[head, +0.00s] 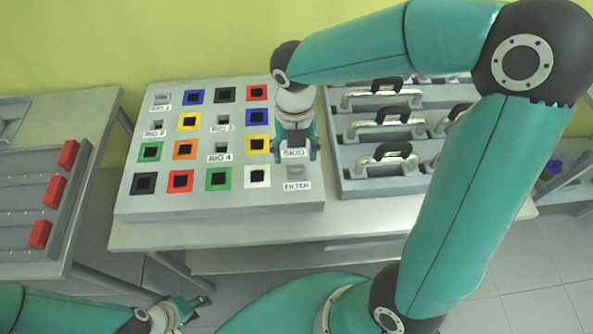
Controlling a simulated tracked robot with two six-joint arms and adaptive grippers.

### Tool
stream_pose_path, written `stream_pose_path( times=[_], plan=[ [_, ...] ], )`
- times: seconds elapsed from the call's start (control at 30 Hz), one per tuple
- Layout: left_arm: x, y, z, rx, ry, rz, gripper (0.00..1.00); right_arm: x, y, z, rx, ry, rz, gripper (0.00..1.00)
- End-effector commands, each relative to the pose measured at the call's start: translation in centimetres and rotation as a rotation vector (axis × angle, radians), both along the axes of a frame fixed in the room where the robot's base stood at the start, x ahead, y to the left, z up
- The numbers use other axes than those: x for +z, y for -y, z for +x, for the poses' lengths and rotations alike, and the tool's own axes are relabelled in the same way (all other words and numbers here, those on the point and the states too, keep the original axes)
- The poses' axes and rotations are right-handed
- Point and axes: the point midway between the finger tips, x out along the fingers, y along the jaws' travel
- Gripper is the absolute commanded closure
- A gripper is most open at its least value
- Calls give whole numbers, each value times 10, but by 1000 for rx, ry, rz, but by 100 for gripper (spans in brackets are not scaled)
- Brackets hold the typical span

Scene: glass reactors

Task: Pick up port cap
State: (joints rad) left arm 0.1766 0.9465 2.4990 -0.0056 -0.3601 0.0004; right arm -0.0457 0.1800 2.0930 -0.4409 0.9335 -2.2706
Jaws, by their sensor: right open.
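A grey board (135,208) on the middle table holds coloured square frames with black centres, and small grey pieces by labels. One grey piece (161,96) is by the label RIG 1, another (222,120) by RIG 3, and another (295,171) by FILTER. I cannot tell which piece is the port cap. My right gripper (297,155) is open, pointing down over the board's right column at the SKID label. It hides what lies directly under it. My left gripper (198,304) is low at the bottom left, off the table and away from the board; its jaw opening is unclear.
A grey rack (362,187) with several silver, black-handled pieces stands right of the board, partly behind my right arm. A left table carries a grey unit (60,222) with red blocks (40,234). The middle table's front strip (160,236) is clear.

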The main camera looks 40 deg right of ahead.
Motion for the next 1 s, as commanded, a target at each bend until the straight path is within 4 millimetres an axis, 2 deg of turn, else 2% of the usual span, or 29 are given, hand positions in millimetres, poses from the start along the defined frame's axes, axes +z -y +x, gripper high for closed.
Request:
stream_pose_path(
  times=[0.17,0.43,0.73,0.77,1.0],
  plan=[
    [1,0,0,0,0,0,60,-11,0,-1,-2,-3,1,35],
    [1,0,0,0,0,0,60,-48,1,-2,-3,-3,1,35],
    [0,0,0,0,0,0,60,-54,1,-2,-3,0,1,35],
    [0,0,0,0,0,0,60,-54,1,-2,-3,0,1,37],
    [0,0,0,0,0,0,60,-54,1,-2,-3,0,1,77]
  ],
)
